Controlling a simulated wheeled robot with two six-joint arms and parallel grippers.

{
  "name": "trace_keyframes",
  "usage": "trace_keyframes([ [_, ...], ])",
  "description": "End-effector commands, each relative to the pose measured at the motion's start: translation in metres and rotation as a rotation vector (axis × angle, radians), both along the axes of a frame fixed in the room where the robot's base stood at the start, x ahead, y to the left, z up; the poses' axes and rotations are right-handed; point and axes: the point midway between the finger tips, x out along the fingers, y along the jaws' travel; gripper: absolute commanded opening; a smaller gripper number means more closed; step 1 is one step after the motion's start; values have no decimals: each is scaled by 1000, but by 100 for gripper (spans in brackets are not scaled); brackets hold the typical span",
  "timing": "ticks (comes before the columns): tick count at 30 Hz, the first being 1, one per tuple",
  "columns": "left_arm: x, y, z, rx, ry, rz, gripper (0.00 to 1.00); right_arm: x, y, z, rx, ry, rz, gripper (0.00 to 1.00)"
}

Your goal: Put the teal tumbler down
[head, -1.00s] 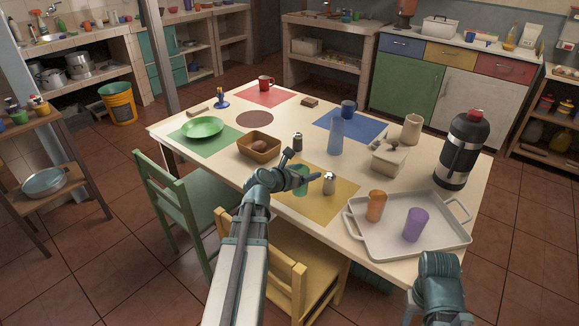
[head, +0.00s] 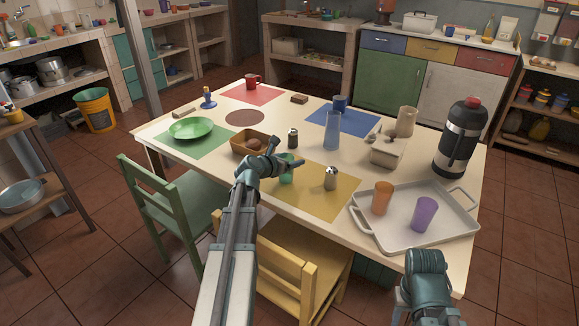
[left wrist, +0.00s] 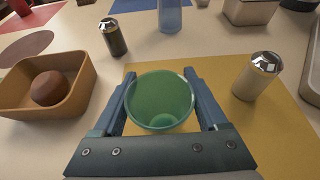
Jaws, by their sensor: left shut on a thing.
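The teal tumbler (head: 286,174) is held upright in my left gripper (head: 288,156), whose fingers are closed on both sides of it. In the left wrist view the tumbler (left wrist: 160,101) shows its open, empty top between the fingers. It is over the left part of the yellow mat (head: 325,204); I cannot tell whether its base touches. A silver-topped shaker (head: 330,179) stands to its right on the mat. My right gripper (head: 425,278) is at the bottom right by the table edge, its fingers not clear.
A white tray (head: 390,240) holds an orange tumbler (head: 382,198) and a purple tumbler (head: 424,215). The mat's front part is bare.

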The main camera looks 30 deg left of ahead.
Motion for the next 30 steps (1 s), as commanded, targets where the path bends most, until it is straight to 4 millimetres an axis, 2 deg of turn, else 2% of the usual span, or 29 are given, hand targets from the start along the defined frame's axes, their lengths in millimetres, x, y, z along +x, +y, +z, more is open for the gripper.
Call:
trace_keyframes([
  [1,0,0,-6,0,0,1,21,0,0,-6,0,0,0,46],
  [12,0,0,-8,0,0,1,21,0,0,-8,0,0,0,46],
  [13,0,0,-8,0,0,1,77,0,0,-8,0,0,0,46],
  [17,0,0,-6,0,0,1,100,0,0,-6,0,0,0,46],
  [26,0,0,-2,0,0,1,100,0,0,-2,0,0,0,46],
  [30,-19,0,7,1,0,3,100,0,0,7,0,0,0,46],
])
